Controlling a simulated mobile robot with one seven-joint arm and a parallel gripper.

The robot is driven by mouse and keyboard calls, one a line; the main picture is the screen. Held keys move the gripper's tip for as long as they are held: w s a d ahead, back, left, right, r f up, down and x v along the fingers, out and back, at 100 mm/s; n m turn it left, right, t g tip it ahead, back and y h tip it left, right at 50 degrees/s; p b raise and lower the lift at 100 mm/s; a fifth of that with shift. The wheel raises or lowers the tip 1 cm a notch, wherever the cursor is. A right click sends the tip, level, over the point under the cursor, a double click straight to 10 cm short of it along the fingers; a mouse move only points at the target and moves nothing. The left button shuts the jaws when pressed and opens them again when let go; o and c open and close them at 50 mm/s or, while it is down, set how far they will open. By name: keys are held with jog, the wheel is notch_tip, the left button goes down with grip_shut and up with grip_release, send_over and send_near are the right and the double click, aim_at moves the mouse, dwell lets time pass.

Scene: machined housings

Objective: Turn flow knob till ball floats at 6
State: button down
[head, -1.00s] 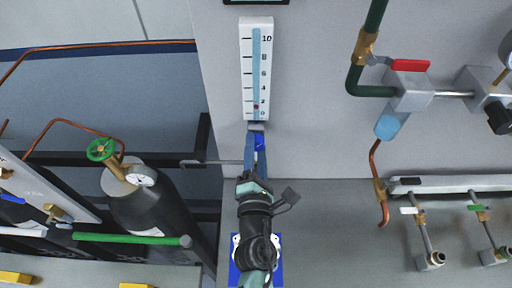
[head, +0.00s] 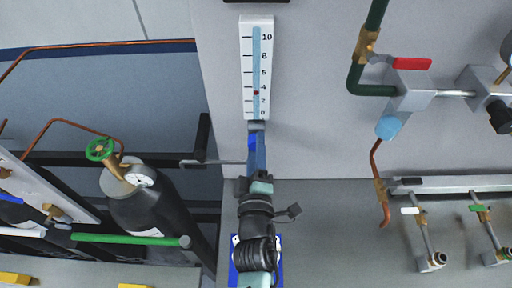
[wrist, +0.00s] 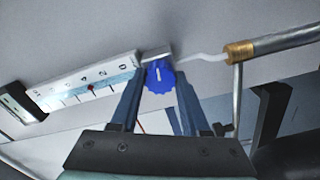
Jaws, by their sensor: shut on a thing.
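The flowmeter (head: 247,70) is a white upright scale marked 0 to 10 with a light-blue tube, on the grey panel in the head view. Its small red ball (head: 256,93) floats between 2 and 4, near 3. In the wrist view the flowmeter (wrist: 70,95) lies slanted at left, with the red ball (wrist: 91,88) in its tube. The blue flow knob (wrist: 160,77), with a white pointer line, is at the flowmeter's foot. My gripper (wrist: 161,84) is shut on the knob, one finger on each side. In the head view my gripper (head: 257,136) largely hides the knob.
A thin metal pipe with a brass fitting (wrist: 240,50) runs right of the knob in the wrist view. A red-handled valve (head: 411,64) and piping stand at right. A dark gas cylinder (head: 150,205) with a green handwheel stands at left.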

jog(key=m+b, duration=0.3)
jog(key=m, duration=0.9)
jog(key=shift+f+m, duration=0.1)
jog(key=shift+m, duration=0.3)
dwell(0.3)
jog(key=shift+c, duration=1.9)
grip_release()
jog(key=s+b, duration=0.4)
jog(key=s, duration=0.9)
